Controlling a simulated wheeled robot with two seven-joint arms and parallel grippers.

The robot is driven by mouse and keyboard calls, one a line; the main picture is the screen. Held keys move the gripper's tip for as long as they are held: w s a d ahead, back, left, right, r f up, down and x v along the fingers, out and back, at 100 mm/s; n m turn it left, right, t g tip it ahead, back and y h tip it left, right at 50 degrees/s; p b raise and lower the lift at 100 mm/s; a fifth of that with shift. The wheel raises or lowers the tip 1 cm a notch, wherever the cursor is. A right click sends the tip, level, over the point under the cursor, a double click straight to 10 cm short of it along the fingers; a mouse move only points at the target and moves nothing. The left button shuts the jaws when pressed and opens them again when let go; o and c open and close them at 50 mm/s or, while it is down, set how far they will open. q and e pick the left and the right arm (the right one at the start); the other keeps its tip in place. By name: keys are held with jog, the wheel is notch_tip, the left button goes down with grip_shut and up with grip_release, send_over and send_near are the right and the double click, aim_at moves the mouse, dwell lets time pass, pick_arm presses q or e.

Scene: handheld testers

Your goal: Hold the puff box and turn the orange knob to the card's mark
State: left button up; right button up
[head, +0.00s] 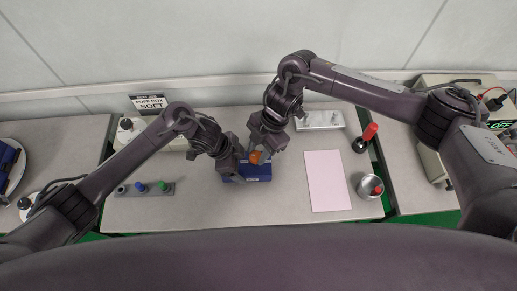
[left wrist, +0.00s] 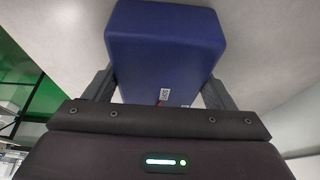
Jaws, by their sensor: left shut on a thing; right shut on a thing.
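The puff box (head: 258,174) is a dark blue block near the middle of the table. In the left wrist view it (left wrist: 165,50) sits between the two fingers of my left gripper (left wrist: 160,92). My left gripper (head: 233,168) is shut on the box from its left side in the head view. The orange knob (head: 256,157) shows as a small orange patch on the box. My right gripper (head: 262,150) is shut on the knob from above and mostly hides it, so its pointer cannot be read. The card (head: 149,102) stands at the back left and reads "PUFF BOX SOFT".
A grey strip with blue and green knobs (head: 152,188) lies at the left. A pink sheet (head: 327,181), a red-handled tool (head: 367,136) and a round metal pot (head: 370,186) are at the right. A silver plate (head: 320,121) lies behind. The front middle is clear.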

jog(key=o, duration=1)
jog(key=shift+r, duration=0.1)
pick_arm(q)
jog(key=o, duration=1)
pick_arm(e)
jog(key=v, duration=1.1)
jog(key=shift+d+r, duration=0.15)
jog(key=shift+r, duration=0.25)
pick_arm(q)
jog(key=shift+r, duration=0.1)
